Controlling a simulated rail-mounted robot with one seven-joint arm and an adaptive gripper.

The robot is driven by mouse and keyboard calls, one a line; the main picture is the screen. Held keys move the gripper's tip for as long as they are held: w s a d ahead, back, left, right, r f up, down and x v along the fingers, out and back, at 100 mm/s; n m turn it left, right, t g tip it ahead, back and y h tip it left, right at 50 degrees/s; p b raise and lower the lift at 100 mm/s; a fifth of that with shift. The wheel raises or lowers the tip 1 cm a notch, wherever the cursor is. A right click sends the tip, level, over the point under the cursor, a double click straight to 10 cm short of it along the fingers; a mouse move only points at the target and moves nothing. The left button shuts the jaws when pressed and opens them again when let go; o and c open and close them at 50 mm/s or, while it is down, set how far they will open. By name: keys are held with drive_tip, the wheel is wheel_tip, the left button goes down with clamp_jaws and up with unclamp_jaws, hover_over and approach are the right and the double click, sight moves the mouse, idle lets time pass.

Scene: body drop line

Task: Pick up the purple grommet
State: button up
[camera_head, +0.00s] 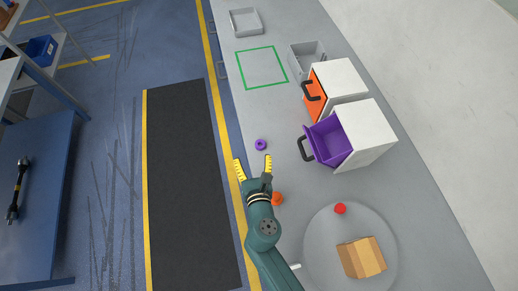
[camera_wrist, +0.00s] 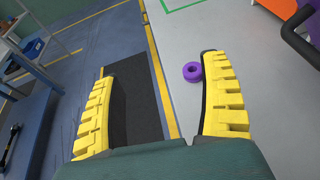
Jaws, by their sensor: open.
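The purple grommet (camera_head: 260,145) is a small ring lying flat on the grey bench top, near its left edge. In the wrist view the grommet (camera_wrist: 192,72) shows just left of the tip of my right yellow finger, with bench surface around it. My gripper (camera_head: 253,168) is open and empty, its two yellow fingers spread wide. In the head view it is just below the grommet, with the left finger over the bench edge. In the wrist view my gripper (camera_wrist: 158,100) spans the bench edge and the floor.
An orange grommet (camera_head: 277,199) lies close beside my arm. An open purple drawer (camera_head: 328,142) and an orange drawer (camera_head: 315,98) stand to the right. A round grey plate (camera_head: 325,250) carries a red piece (camera_head: 340,208) and a tan block (camera_head: 361,258). Bench inside the green outline (camera_head: 261,68) is clear.

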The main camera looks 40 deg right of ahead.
drive_tip(key=g+b, duration=0.1)
drive_tip(key=b, duration=0.1)
approach(260, 145)
drive_tip(key=b+x, duration=0.5)
drive_tip(key=shift+f, duration=0.3)
drive_tip(key=b+x, duration=0.3)
drive_tip(key=x, duration=0.2)
drive_tip(key=shift+b, duration=0.35)
drive_tip(key=shift+w+d, duration=0.2)
drive_tip(key=shift+d, duration=0.05)
drive_tip(key=shift+r, duration=0.15)
drive_tip(key=shift+c, duration=0.4)
drive_tip(key=c, duration=0.9)
